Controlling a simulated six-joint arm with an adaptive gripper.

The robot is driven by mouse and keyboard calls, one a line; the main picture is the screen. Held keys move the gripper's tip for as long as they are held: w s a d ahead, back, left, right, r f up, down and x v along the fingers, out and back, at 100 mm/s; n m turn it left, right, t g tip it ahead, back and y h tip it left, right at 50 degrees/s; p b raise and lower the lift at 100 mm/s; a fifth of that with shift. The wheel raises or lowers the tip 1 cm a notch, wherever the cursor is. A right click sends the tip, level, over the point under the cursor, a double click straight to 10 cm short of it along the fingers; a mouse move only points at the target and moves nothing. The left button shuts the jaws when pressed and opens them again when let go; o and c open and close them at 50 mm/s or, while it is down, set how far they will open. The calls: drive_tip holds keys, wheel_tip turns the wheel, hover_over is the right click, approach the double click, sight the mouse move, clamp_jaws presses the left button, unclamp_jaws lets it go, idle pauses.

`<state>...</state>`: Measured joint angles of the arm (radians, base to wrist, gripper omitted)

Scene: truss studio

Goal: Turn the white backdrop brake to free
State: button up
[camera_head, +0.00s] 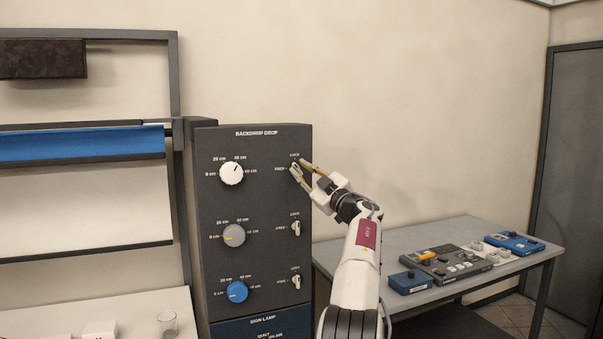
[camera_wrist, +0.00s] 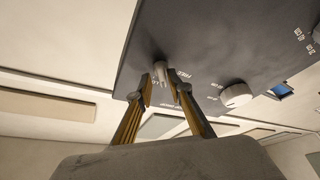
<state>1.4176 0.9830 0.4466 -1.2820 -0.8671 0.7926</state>
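The backdrop panel (camera_head: 255,200) is a dark upright box headed BACKDROP DROP. The white brake (camera_wrist: 160,73) is a small pale lever in the top row, right of the white dial (camera_head: 231,172). A LOCK label is above it and a FREE label to its left. My gripper (camera_head: 298,167) is at this brake and mostly hides it in the head view, so its setting is unclear there. In the wrist view my gripper (camera_wrist: 165,92) has its two fingers apart, with the lever between or just beyond the tips. I see no clear contact.
Below are a grey dial (camera_head: 234,235) and a blue dial (camera_head: 236,292), each with its own brake lever. A table (camera_head: 400,262) with control boxes stands at the right. Rolled backdrops hang at the left. The wall space above the table is clear.

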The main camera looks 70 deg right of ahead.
drive_tip(key=shift+w+f, duration=0.1)
drive_tip(key=shift+f, duration=0.05)
idle(0.3)
drive_tip(key=shift+s+a+f, duration=0.1)
drive_tip(key=shift+s+a, duration=0.1)
drive_tip(key=shift+s, duration=0.1)
drive_tip(key=shift+s, duration=0.15)
drive_tip(key=v, duration=1.1)
idle(0.7)
drive_tip(key=shift+a, duration=0.1)
drive_tip(key=w+a+r+g, duration=0.3)
drive_tip(key=w+r, duration=0.3)
drive_tip(key=w, duration=0.1)
drive_tip(key=shift+s+d+f+m+g+h, duration=0.45)
drive_tip(key=shift+s+d+m+g, duration=0.3)
drive_tip(key=shift+m, duration=0.3)
drive_tip(key=shift+s+d+f+m+g+h, duration=0.35)
drive_tip(key=shift+s+d+f+m+g, duration=0.25)
drive_tip(key=shift+m, duration=0.45)
